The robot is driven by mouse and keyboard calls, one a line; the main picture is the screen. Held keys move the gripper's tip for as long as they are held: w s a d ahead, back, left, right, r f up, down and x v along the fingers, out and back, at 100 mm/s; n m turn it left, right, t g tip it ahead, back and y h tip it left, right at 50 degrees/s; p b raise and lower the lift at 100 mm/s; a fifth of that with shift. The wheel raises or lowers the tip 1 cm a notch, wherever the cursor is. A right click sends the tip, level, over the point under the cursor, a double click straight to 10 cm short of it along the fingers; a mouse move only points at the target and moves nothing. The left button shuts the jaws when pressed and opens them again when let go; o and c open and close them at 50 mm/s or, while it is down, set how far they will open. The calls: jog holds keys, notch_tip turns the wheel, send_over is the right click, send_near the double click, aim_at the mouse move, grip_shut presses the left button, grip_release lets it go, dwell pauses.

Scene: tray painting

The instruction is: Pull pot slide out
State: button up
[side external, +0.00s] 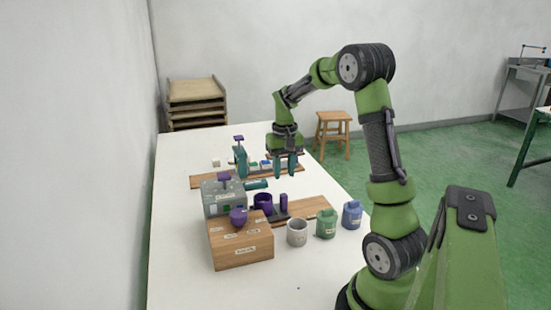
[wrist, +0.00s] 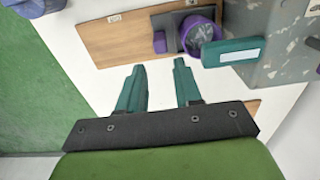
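The pot slide is a dark strip (wrist: 172,32) on a wooden board (wrist: 110,38), with a purple upright block (wrist: 159,43) at one end and a round purple pot (wrist: 189,48) at the other. In the side view the pot (side external: 263,202) stands beside the grey box, with the purple block (side external: 283,201) to its right. My gripper (wrist: 159,67) is open and empty, its teal fingers apart. In the side view my gripper (side external: 285,174) hangs above the table, farther back than the slide, apart from the block. The pot's inside looks greyish in the wrist view.
A grey speckled box (side external: 222,198) with a teal spout (side external: 257,185) stands close to the pot. A wooden box (side external: 242,246) with a purple knob is in front. Grey (side external: 297,232), green (side external: 326,224) and blue (side external: 352,215) containers line the table's right side. Another board (side external: 210,181) lies behind.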

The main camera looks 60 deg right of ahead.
aim_at(284, 194)
notch_tip(284, 194, down, 10)
jog(key=shift+r, duration=0.1)
dwell(0.4)
grip_shut()
